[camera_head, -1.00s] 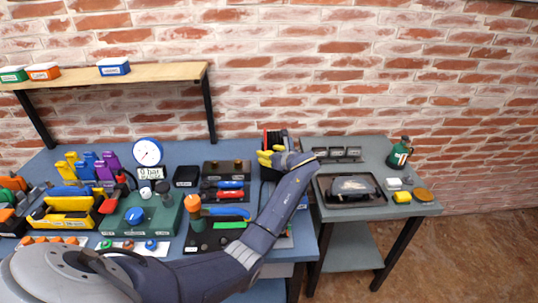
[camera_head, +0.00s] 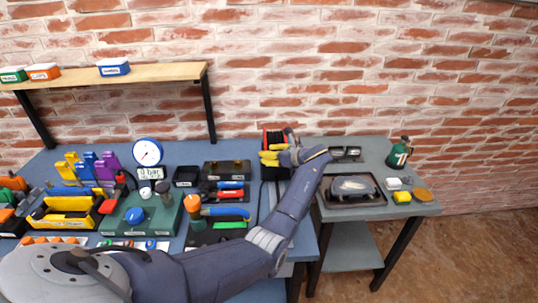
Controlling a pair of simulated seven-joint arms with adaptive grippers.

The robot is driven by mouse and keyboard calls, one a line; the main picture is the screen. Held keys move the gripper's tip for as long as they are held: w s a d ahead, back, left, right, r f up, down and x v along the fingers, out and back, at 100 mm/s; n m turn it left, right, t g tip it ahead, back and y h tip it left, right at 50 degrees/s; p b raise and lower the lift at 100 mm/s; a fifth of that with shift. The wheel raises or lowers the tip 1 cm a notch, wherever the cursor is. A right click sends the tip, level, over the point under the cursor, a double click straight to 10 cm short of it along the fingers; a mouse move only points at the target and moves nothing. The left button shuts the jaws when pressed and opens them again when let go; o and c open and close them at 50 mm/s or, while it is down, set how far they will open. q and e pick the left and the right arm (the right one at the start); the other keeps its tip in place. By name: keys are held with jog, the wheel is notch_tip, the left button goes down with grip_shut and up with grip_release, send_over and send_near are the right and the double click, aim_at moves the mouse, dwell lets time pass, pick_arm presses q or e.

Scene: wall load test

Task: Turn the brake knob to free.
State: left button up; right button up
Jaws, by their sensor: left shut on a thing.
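A black reel-like unit with red edges (camera_head: 268,136) stands at the back right of the blue bench, against the brick wall. My left gripper (camera_head: 269,156), with yellow fingertips, is at the front of this unit and is shut on a small part there. The fingers cover that part, which appears to be the brake knob; I cannot make out its shape or any marking. My left arm reaches in from the lower left across the front of the bench. My right gripper is not in view.
A green box with a blue knob (camera_head: 134,215), a round gauge (camera_head: 147,152) and an orange-topped tool (camera_head: 192,203) crowd the bench left of my arm. A grey side table (camera_head: 390,209) with a black tray (camera_head: 327,199) stands to the right.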

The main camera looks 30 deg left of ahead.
pick_arm(q)
jog(key=shift+n+g, duration=0.5)
jog(key=shift+g, duration=0.2)
jog(key=o, duration=1.2)
jog(key=shift+v, duration=5.95)
